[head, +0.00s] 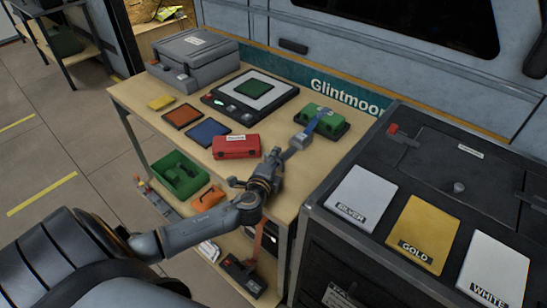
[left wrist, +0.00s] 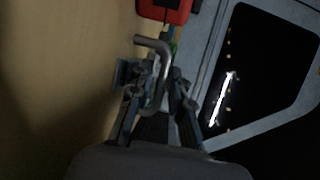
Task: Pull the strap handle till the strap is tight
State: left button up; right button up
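The green case (head: 321,121) stands at the table's back right edge with a blue strap (head: 325,110) over it. A grey buckle (head: 299,141) sits on the strap at the case's front. My left gripper (head: 272,160) is just in front of the buckle, over the table's right front part. In the left wrist view a bent grey bar, seemingly the strap handle (left wrist: 164,62), lies between the fingers of my left gripper (left wrist: 163,72), which look closed against it. In the head view my gripper mostly hides the handle. I cannot tell how tight the strap is. My right gripper is not in view.
A red box (head: 236,147) stands close left of my gripper. The table (head: 140,98) also bears a grey case (head: 193,58), a pad with a green square (head: 268,91) and flat coloured pieces. A black cabinet (head: 385,178) stands close on the right.

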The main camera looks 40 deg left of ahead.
pick_arm(q)
jog(key=v, duration=1.2)
jog(key=shift+f, duration=0.1)
